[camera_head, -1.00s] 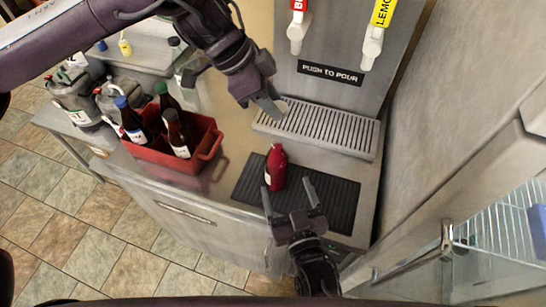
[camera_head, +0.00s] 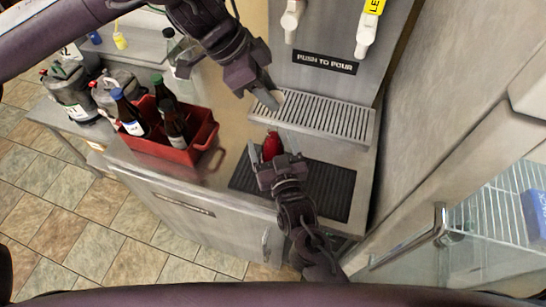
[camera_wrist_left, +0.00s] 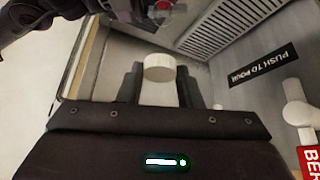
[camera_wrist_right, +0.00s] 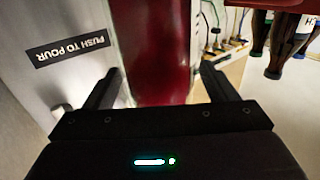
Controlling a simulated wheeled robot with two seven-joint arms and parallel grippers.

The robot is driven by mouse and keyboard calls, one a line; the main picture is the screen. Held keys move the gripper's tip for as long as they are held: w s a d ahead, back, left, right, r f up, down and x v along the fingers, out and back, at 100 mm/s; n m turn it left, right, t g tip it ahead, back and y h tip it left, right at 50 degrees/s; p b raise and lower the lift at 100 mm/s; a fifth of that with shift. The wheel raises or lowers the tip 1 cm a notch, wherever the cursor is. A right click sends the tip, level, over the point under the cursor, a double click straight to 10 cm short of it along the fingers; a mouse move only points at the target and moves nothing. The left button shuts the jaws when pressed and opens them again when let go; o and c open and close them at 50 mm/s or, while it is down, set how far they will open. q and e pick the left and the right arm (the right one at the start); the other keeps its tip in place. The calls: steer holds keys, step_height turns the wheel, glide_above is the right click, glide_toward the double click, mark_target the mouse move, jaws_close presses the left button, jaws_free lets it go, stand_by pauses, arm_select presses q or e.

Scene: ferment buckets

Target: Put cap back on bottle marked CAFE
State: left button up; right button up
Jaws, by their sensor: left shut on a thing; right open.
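A red bottle (camera_head: 271,146) stands on the black mat (camera_head: 330,190); no lettering on it is readable. My right gripper (camera_head: 268,158) is open around the bottle. In the right wrist view the red bottle (camera_wrist_right: 155,50) fills the space between the two fingers. My left gripper (camera_head: 270,98) is up by the drip tray, behind the bottle. It is shut on a small whitish cap or stopper, which the left wrist view shows as a pale cylinder (camera_wrist_left: 159,68) between the fingers. The bottle's mouth is too small to make out.
A red crate (camera_head: 200,145) with several dark bottles stands to the left on the counter. A grilled drip tray (camera_head: 325,116) lies under the dispenser taps (camera_head: 366,36). Grey jugs (camera_head: 70,88) stand far left. A glass-door cabinet with wire shelves (camera_head: 500,215) is at right.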

steer(key=shift+w+a, duration=0.15)
steer(key=shift+w, duration=0.4)
steer(key=shift+c, duration=0.8)
steer(key=c, duration=1.3)
arm_select(q)
glide_above(278, 128)
steer(key=a, duration=0.2)
steer(key=shift+w+a+f, duration=0.1)
steer(key=shift+w+f, duration=0.05)
steer(key=shift+f, duration=1.1)
steer(key=shift+w+a+f, duration=0.1)
steer(key=shift+f, duration=1.15)
steer(key=shift+f, duration=0.9)
steer(key=shift+f, duration=0.5)
